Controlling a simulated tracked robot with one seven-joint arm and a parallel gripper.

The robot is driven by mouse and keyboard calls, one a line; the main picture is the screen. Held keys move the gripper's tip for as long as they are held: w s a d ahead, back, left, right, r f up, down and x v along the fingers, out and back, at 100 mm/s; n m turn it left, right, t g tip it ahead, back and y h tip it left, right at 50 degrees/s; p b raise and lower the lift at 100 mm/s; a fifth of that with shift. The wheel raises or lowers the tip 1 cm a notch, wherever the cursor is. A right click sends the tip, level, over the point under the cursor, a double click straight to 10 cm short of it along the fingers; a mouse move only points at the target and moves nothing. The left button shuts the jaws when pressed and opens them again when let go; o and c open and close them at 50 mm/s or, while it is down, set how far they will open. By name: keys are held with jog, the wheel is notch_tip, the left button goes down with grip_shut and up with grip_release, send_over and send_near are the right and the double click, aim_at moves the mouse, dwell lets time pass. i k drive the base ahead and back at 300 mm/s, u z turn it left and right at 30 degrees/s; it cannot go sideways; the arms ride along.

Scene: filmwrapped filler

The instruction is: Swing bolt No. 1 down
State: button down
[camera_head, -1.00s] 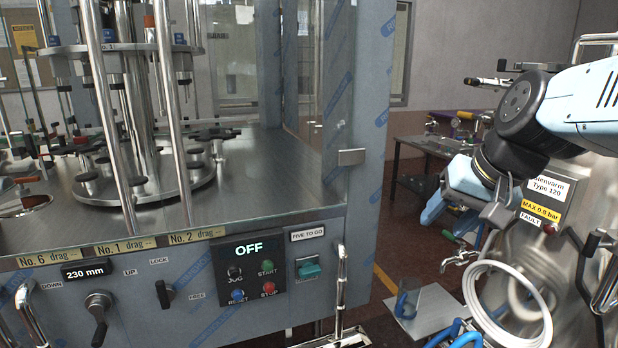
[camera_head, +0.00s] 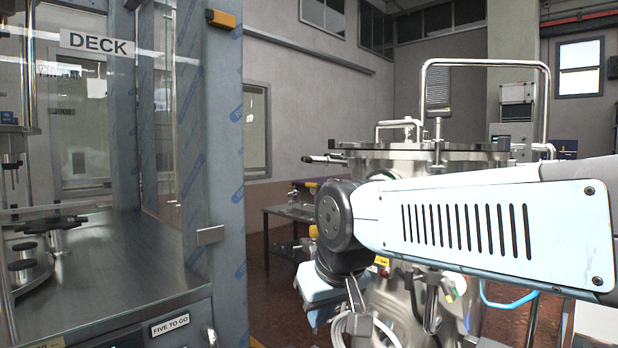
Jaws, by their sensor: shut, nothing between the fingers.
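A steel vessel (camera_head: 390,283) with a flat, round lid (camera_head: 430,146) stands right of centre. An upright bolt-like part (camera_head: 438,131) shows at the lid's near edge, and another fitting (camera_head: 325,158) sticks out at its left. I see no number on either, so I cannot tell which is bolt No. 1. My light-blue arm crosses in front of the vessel from the right and hides much of its body. The arm bends down at a dark joint left of the vessel's middle.
A glazed machine cabinet with a steel deck (camera_head: 120,265) and a grey corner post (camera_head: 212,150) fills the left. A tall bent rail (camera_head: 485,64) rises behind the lid. A bench (camera_head: 290,212) stands behind. Red-brown floor shows between cabinet and vessel.

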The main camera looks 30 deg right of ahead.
aim_at(326, 160)
jog(key=z, duration=0.05)
jog(key=k, duration=0.35)
jog(key=u, duration=0.35)
jog(key=i, duration=0.15)
jog(key=z, duration=2.6)
jog(key=k, duration=0.55)
jog(key=u, duration=0.85)
jog(key=k, duration=0.75)
jog(key=u, duration=1.1)
jog(key=i, duration=1.5)
jog(key=z, duration=0.25)
